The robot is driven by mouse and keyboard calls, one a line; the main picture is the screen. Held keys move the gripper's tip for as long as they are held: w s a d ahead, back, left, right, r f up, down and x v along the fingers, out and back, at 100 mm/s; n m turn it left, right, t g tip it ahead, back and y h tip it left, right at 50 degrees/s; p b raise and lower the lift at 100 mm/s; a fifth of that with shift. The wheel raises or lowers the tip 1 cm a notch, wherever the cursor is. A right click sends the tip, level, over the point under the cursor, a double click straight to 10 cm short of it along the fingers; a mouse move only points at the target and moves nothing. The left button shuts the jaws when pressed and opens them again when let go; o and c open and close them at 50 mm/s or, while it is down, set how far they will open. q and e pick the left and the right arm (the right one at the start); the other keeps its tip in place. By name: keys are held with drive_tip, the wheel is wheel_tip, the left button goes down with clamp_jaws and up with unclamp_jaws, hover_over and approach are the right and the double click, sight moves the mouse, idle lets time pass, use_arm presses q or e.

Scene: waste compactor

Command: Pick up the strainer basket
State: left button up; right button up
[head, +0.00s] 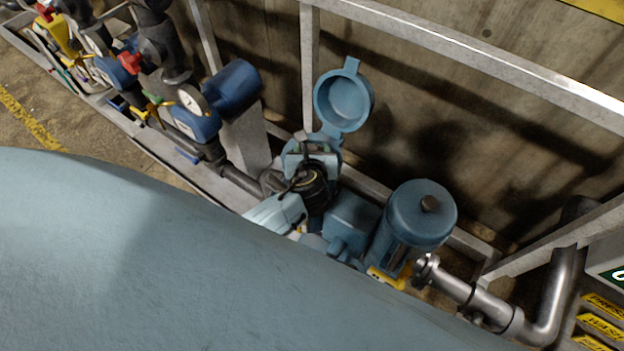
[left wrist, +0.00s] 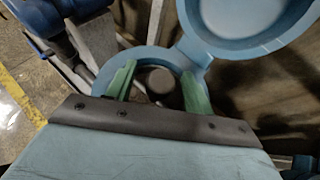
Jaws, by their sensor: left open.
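The strainer housing (left wrist: 104,84) is a blue round pot with its lid (head: 343,100) swung open; the lid also shows at the top of the left wrist view (left wrist: 250,28). My left gripper (left wrist: 158,86) is open, with its two green fingers over the housing's mouth, one towards each side of the opening. Between them a dark round shape (left wrist: 160,80) shows inside, perhaps part of the strainer basket; the basket itself is not clearly seen. In the head view my left gripper (head: 311,152) sits at the housing and hides most of its mouth. My right gripper is out of view.
A blue pump motor (head: 412,215) and steel pipe (head: 480,298) stand right of the housing. Gauges and valves (head: 195,110) line the left. A metal rail (head: 470,55) runs behind, before a concrete wall. My own blue arm covers the lower left.

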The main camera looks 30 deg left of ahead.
use_arm(q)
clamp_jaws()
idle(0.3)
drive_tip(key=shift+r, duration=0.1)
